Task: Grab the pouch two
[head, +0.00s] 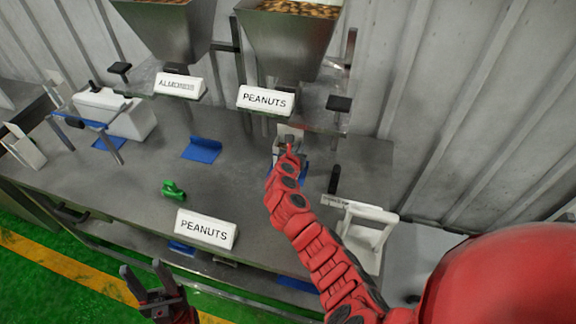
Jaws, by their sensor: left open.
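No item is clearly recognisable as pouch two. A small, pale, upright item (290,132) stands at the right of the table under the right hopper; I cannot tell whether it is a pouch. My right gripper (289,148) is at that item, at the end of the red arm. Its fingers are too small and overlapped to show whether they hold it. My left gripper (143,270) is open and empty, low in front of the table's front edge, well away from that item.
A metal table (130,175) carries a green object (173,190), a blue mat (202,149) and a PEANUTS sign (206,229). Metal hoppers (290,38) stand behind, with a white bin (115,115) at left and a white frame (366,232) at right. The middle table is mostly clear.

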